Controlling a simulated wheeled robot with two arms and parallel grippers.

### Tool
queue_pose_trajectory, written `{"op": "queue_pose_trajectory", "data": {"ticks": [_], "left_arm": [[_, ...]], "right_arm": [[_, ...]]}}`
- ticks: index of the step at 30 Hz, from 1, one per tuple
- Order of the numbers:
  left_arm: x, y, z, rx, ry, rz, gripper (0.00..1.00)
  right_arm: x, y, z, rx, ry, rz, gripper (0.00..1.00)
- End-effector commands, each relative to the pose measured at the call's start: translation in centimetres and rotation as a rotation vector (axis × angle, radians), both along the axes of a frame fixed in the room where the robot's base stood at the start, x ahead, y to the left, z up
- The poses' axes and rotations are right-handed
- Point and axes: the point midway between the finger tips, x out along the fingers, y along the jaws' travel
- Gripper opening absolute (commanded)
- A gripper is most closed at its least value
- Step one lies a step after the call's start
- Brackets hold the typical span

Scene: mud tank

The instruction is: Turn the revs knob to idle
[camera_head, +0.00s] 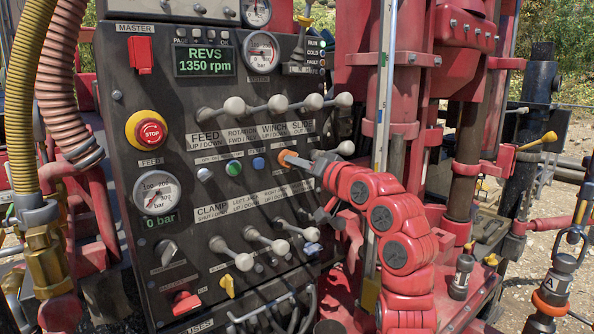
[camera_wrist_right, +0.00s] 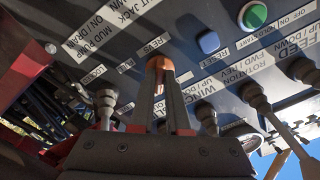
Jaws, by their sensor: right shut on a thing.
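The revs knob is the small orange knob (camera_head: 285,157) on the dark control panel (camera_head: 150,93), right of the blue button. In the right wrist view the orange knob (camera_wrist_right: 159,63) sits between the fingertips, beside a label that appears to read REVS. My right gripper (camera_head: 296,161) reaches in from the right and is shut on this knob; it also shows in the right wrist view (camera_wrist_right: 160,78). The fingers hide part of the knob, and I cannot tell where it points. The green display (camera_head: 205,61) reads REVS 1350 rpm. My left gripper is not in view.
Round-headed levers (camera_head: 278,104) stick out just above the right gripper, and a lower row (camera_head: 243,261) sits below it. A red stop button (camera_head: 150,132) is at the left. A red mast (camera_head: 393,70) stands right of the panel.

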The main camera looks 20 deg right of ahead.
Motion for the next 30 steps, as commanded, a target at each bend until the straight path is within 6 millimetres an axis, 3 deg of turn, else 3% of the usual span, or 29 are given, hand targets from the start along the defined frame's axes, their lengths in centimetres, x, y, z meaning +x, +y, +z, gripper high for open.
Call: {"op": "queue_pose_trajectory", "data": {"ticks": [3, 12, 30], "left_arm": [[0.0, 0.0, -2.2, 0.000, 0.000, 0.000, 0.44], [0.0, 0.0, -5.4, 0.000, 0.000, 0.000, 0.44], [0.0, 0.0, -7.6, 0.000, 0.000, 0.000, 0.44]], "right_arm": [[0.0, -0.1, -0.6, -0.076, -0.033, -0.002, 0.00], [0.0, -0.1, -0.4, -0.316, -0.119, -0.002, 0.00], [0.0, -0.2, 0.0, -0.610, -0.226, -0.003, 0.00]]}}
